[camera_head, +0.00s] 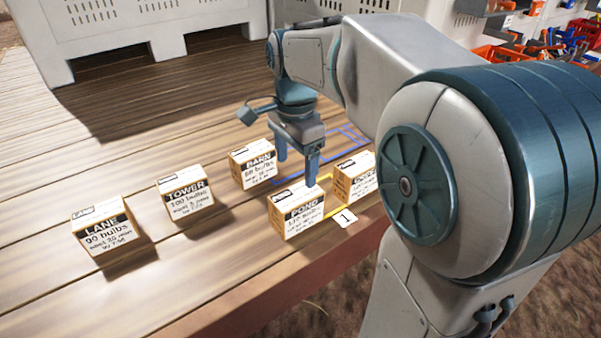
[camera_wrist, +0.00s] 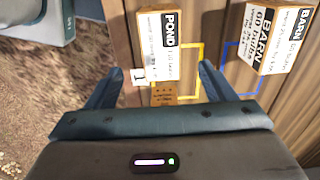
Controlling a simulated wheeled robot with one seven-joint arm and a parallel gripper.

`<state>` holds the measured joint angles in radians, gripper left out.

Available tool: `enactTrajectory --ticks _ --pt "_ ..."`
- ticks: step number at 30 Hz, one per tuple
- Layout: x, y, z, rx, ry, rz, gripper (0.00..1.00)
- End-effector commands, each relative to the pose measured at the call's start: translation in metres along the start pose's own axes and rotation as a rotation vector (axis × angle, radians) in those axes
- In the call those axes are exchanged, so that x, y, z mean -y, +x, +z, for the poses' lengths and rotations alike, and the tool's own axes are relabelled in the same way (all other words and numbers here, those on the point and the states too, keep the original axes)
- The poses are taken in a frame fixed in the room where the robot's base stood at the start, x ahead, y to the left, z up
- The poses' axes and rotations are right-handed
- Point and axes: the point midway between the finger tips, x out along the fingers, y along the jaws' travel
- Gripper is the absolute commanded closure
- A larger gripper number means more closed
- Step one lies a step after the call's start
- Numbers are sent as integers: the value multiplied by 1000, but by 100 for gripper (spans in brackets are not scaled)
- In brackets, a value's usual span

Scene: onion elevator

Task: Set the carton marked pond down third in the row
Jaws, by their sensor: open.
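The POND carton (camera_head: 297,213) stands on the wooden deck near its front edge, label facing the head camera, at the left end of a yellow outline. It shows at the top of the wrist view (camera_wrist: 158,45). My gripper (camera_head: 297,168) is open and empty, its fingers pointing down above and behind that carton. In the wrist view the fingers (camera_wrist: 162,72) are spread apart, with the POND carton mostly beyond them. Another carton (camera_head: 355,180) stands right of POND, its label partly hidden by my arm. A card marked 1 (camera_head: 345,218) lies at the yellow outline.
The LANE (camera_head: 101,227), TOWER (camera_head: 185,193) and BARN (camera_head: 253,164) cartons stand apart to the left. A blue outline (camera_head: 335,148) lies behind the yellow one. A pale crate (camera_head: 130,30) stands at the back. Bare deck lies in front of LANE and TOWER.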

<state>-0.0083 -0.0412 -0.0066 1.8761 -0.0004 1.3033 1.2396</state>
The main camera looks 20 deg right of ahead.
Motion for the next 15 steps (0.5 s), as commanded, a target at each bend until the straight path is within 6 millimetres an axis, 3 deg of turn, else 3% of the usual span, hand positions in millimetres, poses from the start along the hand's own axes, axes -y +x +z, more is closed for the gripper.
enactTrajectory --ticks 5,15 --pt "-26 4 9 -21 -206 -47 24" --pt "-106 45 37 -162 -927 -159 24"
